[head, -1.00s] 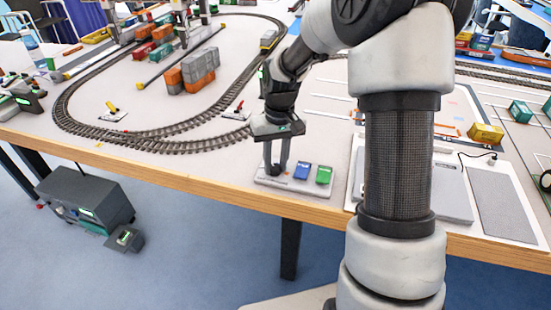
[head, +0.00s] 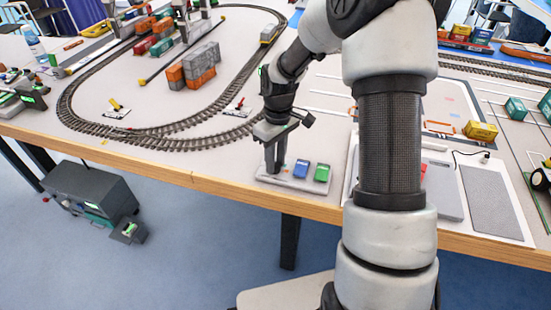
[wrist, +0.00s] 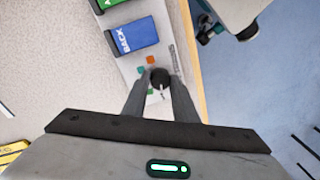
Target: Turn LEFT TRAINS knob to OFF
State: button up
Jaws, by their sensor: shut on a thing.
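The knob (wrist: 160,76) is a dark round cap on the light grey control panel (wrist: 149,45), seen in the wrist view. It carries a pale pointer line, and small orange and green marks sit around it. My gripper (wrist: 160,84) is shut on the knob, with a finger on either side. In the head view, my gripper (head: 275,168) points down at the left end of the panel (head: 308,187), and its fingers hide the knob. The lettering beside the knob is too small to read.
A blue button (wrist: 132,36) marked BACK and a green button (head: 322,173) stand on the same panel beside my gripper. The wooden table edge (head: 200,182) runs close in front. Curved track (head: 170,138) lies behind and to the left. A grey box (head: 90,192) stands on the floor.

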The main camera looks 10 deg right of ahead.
aim_at(278, 163)
dwell(0.3)
jog(key=o, duration=1)
jog(key=shift+o, duration=0.2)
jog(key=shift+r, duration=0.1)
notch_tip(278, 163, up, 17)
jog(key=p, duration=0.3)
jog(key=shift+w+d+r+p, duration=0.15)
jog(key=shift+w+d+p, duration=0.15)
jog(key=shift+d, duration=0.1)
